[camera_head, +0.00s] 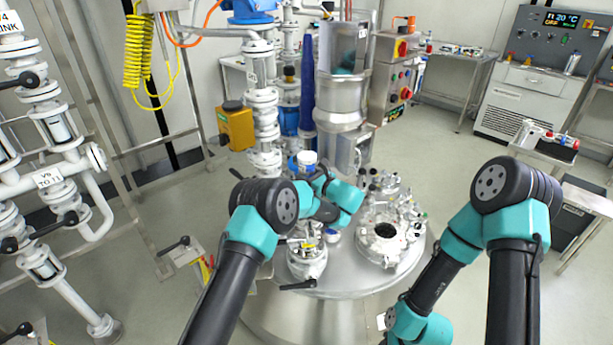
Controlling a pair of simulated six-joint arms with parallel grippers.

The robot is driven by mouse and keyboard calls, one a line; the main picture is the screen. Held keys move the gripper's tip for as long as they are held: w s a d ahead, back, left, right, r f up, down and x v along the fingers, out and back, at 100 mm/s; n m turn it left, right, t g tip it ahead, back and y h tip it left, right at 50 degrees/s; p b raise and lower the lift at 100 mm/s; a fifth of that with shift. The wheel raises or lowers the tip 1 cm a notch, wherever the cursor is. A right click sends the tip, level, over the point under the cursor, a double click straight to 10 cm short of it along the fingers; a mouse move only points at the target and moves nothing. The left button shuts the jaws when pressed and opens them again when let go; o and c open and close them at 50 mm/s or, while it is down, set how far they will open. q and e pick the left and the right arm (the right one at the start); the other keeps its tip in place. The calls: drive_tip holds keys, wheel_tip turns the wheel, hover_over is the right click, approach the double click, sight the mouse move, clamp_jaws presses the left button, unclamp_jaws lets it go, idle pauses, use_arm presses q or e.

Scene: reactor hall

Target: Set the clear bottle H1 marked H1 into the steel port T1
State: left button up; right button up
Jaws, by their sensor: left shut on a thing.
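My left arm reaches over the round steel vessel top, and its gripper (327,224) is small and partly hidden by my own wrist. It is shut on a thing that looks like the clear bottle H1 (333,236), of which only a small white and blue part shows. Its H1 mark is not readable. To its right is a steel flange with a dark round opening, apparently the steel port T1 (385,231). The bottle is apart from this opening. My right arm bends down at the lower right, and its gripper does not show.
Another fitting with clamps (306,258) stands on the vessel top (352,281) at the front left, with a black lever. A tall steel column (342,100) and white piping (262,100) rise behind. A control box (396,75) stands behind the port.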

use_arm(q)
drive_tip(key=shift+f, duration=2.3)
drive_tip(key=shift+f, duration=2.45)
idle(0.8)
drive_tip(key=o, duration=1.4)
drive_tip(key=shift+f, duration=0.1)
drive_tip(key=v, duration=1.7)
drive_tip(key=shift+s+d, duration=0.15)
drive_tip(key=shift+s, duration=0.05)
